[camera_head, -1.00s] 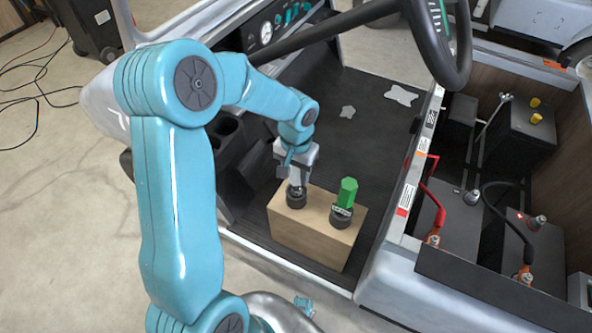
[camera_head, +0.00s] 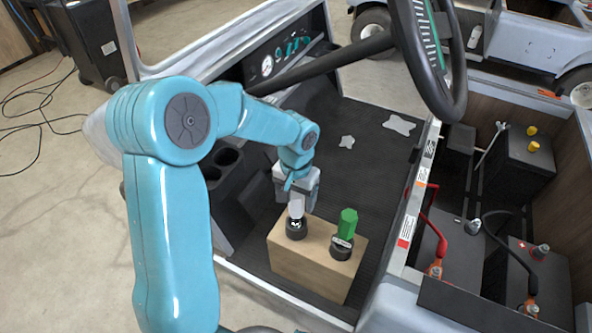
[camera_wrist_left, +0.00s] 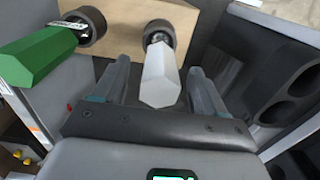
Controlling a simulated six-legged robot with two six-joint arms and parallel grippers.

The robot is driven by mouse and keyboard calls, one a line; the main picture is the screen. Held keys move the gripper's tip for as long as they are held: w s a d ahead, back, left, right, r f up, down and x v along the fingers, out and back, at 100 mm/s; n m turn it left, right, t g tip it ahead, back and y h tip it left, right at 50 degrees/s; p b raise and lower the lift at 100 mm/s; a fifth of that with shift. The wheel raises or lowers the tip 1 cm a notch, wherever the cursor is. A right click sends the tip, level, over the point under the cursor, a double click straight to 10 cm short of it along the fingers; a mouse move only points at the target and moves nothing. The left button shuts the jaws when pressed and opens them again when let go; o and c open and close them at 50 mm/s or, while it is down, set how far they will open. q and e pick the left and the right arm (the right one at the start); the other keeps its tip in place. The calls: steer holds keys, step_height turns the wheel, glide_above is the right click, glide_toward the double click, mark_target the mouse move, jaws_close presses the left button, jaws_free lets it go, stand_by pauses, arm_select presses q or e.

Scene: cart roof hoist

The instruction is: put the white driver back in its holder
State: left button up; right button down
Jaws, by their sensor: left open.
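The white driver (camera_head: 296,208) stands upright in the left black ring holder (camera_head: 296,230) on the wooden block; it also shows in the left wrist view (camera_wrist_left: 160,76). My left gripper (camera_head: 296,190) is just above it. In the left wrist view the open fingers (camera_wrist_left: 158,88) are on either side of the white handle, with gaps showing beside it. The green driver (camera_head: 348,222) stands in the right holder (camera_head: 341,248). My right gripper is not in view.
The wooden block (camera_head: 305,275) sits on the cart's dark floor (camera_head: 365,155). The steering wheel (camera_head: 432,70) is above and to the right. Batteries with cables (camera_head: 440,245) lie right of the sill. A cup-holder console (camera_head: 228,158) is left of the block.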

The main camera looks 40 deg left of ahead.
arm_select(q)
step_height(320, 180, up, 13)
steer(key=p, duration=0.2)
steer(key=shift+p, duration=0.35)
steer(key=shift+s, duration=0.1)
